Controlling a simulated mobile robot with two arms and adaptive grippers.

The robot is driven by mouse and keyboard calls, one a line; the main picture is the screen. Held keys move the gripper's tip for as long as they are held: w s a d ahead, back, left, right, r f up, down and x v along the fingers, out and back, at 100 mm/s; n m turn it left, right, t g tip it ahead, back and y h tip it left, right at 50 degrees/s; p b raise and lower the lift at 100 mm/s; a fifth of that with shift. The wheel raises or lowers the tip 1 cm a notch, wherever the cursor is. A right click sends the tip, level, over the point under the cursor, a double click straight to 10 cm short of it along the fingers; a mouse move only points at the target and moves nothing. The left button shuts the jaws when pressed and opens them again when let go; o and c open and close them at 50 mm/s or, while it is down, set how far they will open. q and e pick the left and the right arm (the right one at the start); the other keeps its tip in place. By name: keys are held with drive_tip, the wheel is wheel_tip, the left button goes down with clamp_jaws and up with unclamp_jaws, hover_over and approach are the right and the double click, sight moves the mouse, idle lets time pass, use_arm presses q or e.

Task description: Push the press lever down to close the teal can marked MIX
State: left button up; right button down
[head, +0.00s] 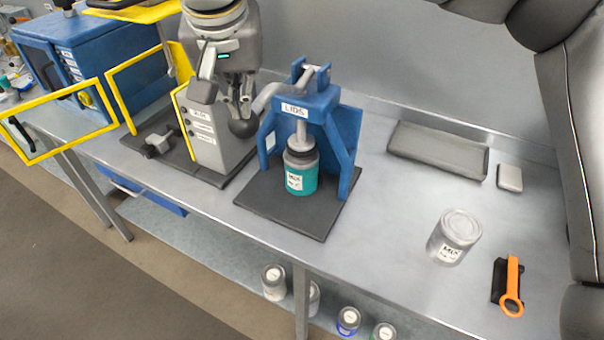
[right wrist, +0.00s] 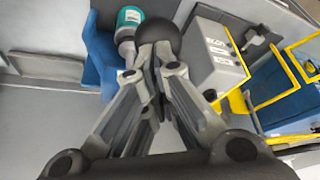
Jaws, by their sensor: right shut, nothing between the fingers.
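The teal can marked MIX (head: 301,181) stands upright on the dark base of the blue press marked LIDS (head: 322,108). The press's ram (head: 300,133) reaches down to a dark disc at the can's top; whether the lid is seated I cannot tell. The grey press lever (head: 268,97) slopes down to the left and ends in a dark ball knob (head: 243,129). My right gripper (head: 240,112) is shut and empty, its fingertips at the knob. In the right wrist view the knob (right wrist: 157,40) is just beyond the fingertips, with the teal can (right wrist: 129,19) behind. My left gripper is out of view.
A grey machine (head: 208,130) stands close to the press on the left. A blue cabinet with yellow frames (head: 85,60) is farther left. To the right are a grey tray (head: 437,151), a pale can marked MIX (head: 454,238) and an orange tool (head: 513,287). More cans stand below.

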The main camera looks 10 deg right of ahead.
sight(246, 128)
drive_tip(key=shift+f, duration=0.15)
drive_tip(key=shift+f+b, duration=0.75)
drive_tip(key=shift+f, duration=0.35)
drive_tip(key=shift+f+b, duration=0.75)
drive_tip(key=shift+f, duration=0.15)
drive_tip(key=shift+d+f+b, duration=0.1)
drive_tip(key=shift+f+b, duration=0.6)
drive_tip(key=shift+f, duration=0.3)
drive_tip(key=shift+r, duration=0.2)
